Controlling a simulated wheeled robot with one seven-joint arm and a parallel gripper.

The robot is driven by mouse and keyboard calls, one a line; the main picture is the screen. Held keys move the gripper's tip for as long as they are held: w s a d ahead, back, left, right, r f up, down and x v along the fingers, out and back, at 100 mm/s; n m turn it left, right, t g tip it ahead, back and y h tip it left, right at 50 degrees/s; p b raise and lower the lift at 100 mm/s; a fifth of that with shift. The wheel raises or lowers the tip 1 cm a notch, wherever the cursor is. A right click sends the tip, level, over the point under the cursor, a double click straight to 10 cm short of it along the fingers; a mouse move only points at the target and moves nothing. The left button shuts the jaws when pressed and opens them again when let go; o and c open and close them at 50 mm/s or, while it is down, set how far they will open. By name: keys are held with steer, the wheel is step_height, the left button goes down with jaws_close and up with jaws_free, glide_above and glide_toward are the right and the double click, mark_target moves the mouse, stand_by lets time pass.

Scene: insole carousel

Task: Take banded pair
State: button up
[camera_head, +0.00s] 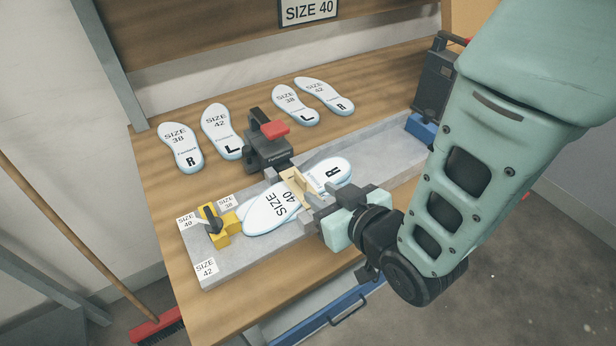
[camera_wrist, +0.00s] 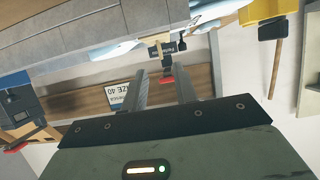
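The banded pair (camera_head: 262,212), white insoles marked SIZE 40 and R, lies in a grey tray (camera_head: 225,265), partly overlapping. A beige band (camera_head: 293,182) crosses its middle; the pair's edge shows in the wrist view (camera_wrist: 118,50). My gripper (camera_head: 312,203) is in front of the pair's middle, close to the band. In the wrist view my gripper (camera_wrist: 163,88) has its two fingers apart with a clear gap and nothing held. Whether a fingertip touches the pair cannot be told. The fingers hide part of the pair's near edge in the head view.
A yellow clamp (camera_head: 213,225) stands at the tray's left end. A black device with a red lever (camera_head: 268,145) is behind the pair. Several loose insoles (camera_head: 220,130) lie on the wooden bench (camera_head: 160,195). A blue block (camera_head: 420,127) sits at the tray's right end.

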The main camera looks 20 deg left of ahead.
mark_target(305, 182)
steer(key=x, duration=0.9)
steer(key=shift+a+r, duration=0.1)
steer(key=shift+r, duration=0.15)
jaws_close()
